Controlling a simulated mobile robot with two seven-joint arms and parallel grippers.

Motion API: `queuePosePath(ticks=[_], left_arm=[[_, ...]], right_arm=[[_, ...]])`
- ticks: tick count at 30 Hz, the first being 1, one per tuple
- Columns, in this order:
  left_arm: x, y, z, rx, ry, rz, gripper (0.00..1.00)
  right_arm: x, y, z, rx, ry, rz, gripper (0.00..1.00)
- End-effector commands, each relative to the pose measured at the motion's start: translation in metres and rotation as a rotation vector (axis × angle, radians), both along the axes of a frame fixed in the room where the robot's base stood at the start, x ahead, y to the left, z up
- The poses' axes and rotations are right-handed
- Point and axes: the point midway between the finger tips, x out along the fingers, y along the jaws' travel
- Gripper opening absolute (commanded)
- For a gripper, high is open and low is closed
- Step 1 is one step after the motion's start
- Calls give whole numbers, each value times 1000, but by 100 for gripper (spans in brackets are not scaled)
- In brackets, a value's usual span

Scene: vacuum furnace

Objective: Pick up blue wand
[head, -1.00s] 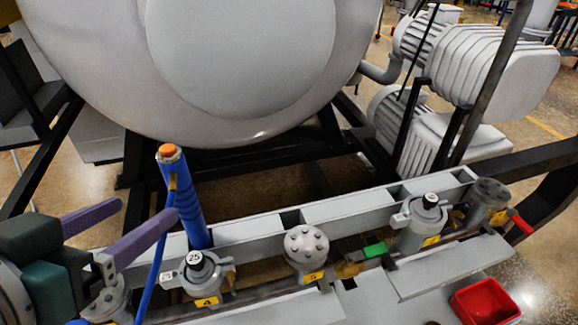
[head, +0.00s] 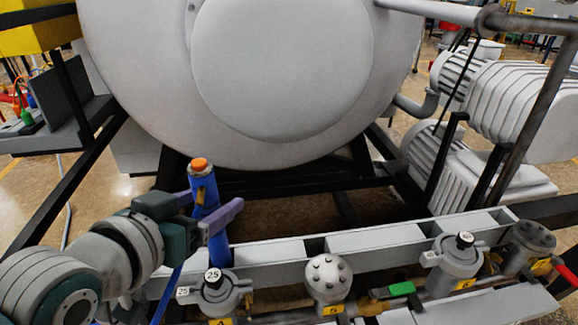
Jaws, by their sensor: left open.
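The blue wand (head: 216,236) stands upright with an orange top at the inner side of the grey manifold rail, in front of the big tank. A blue hose runs down beside it. My left gripper (head: 216,199) reaches in from the left at the wand's upper part, below the orange top. Its purple fingers are open; one passes in front of the wand and the other shows at its left, so the wand appears between them. I cannot tell whether either finger touches it. My right gripper is not in view.
The grey rail (head: 374,238) carries several valves, such as the numbered valve (head: 214,290) close below the gripper and a round flanged one (head: 328,279). The large grey tank (head: 285,70) stands behind. Ribbed pumps (head: 520,105) stand at the right.

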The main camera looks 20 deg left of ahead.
Motion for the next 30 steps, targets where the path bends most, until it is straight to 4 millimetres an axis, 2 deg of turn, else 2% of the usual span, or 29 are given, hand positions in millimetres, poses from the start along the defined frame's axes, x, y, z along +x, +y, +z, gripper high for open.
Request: queuePosePath(ticks=[8, 27, 30], left_arm=[[2, 0, -1, 1, 0, 0, 74], [2, 0, -1, 1, 0, 0, 2], [2, 0, -1, 1, 0, 0, 0]], right_arm=[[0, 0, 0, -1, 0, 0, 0], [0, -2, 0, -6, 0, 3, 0], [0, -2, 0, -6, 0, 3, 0]])
